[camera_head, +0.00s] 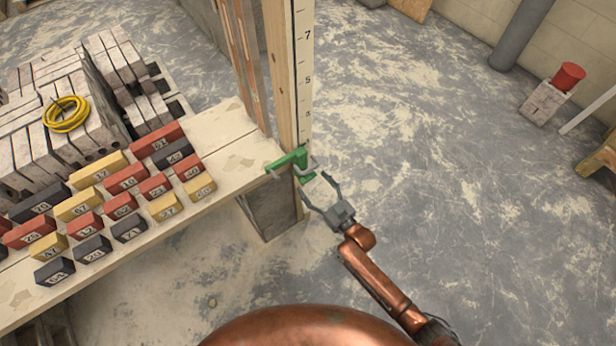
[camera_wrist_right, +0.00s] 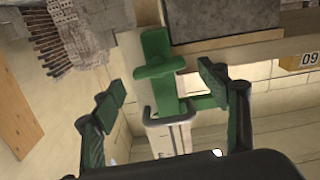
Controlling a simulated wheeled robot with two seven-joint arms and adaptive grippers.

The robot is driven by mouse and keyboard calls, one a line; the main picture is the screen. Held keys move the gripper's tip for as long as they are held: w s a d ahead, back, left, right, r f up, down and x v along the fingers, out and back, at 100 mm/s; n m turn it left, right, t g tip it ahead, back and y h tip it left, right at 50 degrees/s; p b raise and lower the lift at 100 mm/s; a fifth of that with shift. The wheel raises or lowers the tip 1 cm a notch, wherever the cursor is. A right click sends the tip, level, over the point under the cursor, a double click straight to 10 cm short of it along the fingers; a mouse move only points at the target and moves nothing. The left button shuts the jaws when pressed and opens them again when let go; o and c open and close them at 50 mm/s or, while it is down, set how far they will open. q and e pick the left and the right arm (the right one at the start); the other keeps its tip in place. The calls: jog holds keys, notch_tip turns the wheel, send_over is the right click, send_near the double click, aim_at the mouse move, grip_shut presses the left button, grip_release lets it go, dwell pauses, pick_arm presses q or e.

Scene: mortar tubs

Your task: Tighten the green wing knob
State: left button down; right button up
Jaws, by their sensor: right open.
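The green wing knob (camera_wrist_right: 158,55) sits on a green bracket on the upright wooden post with a number scale (camera_head: 303,70). In the head view the green bracket (camera_head: 287,160) wraps the post at the plank's right end. My right gripper (camera_head: 310,175) is at the bracket from the lower right. In the right wrist view my right gripper (camera_wrist_right: 165,95) is open, with its green-padded fingers apart on either side of the knob and bracket. The knob lies between and somewhat beyond the fingertips; I see no contact. My left gripper is not in view.
A plank bench (camera_head: 225,175) carries several numbered red, yellow and dark blocks. Behind it stand grey bricks with a yellow coil (camera_head: 66,114) on top. A red bucket (camera_head: 568,76) stands on a block at the far right. The floor right of the post is clear.

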aim_at(310, 180)
jog(key=x, duration=0.3)
jog(key=shift+w+f+b, duration=0.1)
jog(key=shift+w+b, duration=0.05)
jog(key=shift+b, duration=0.25)
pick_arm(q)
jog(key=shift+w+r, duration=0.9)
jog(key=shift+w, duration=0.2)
pick_arm(e)
jog(key=shift+w+a, duration=0.2)
jog(key=shift+c, duration=0.4)
jog(key=c, duration=1.1)
jog(key=shift+m, duration=0.3)
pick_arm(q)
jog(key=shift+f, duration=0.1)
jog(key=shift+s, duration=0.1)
pick_arm(e)
jog(key=o, duration=1.2)
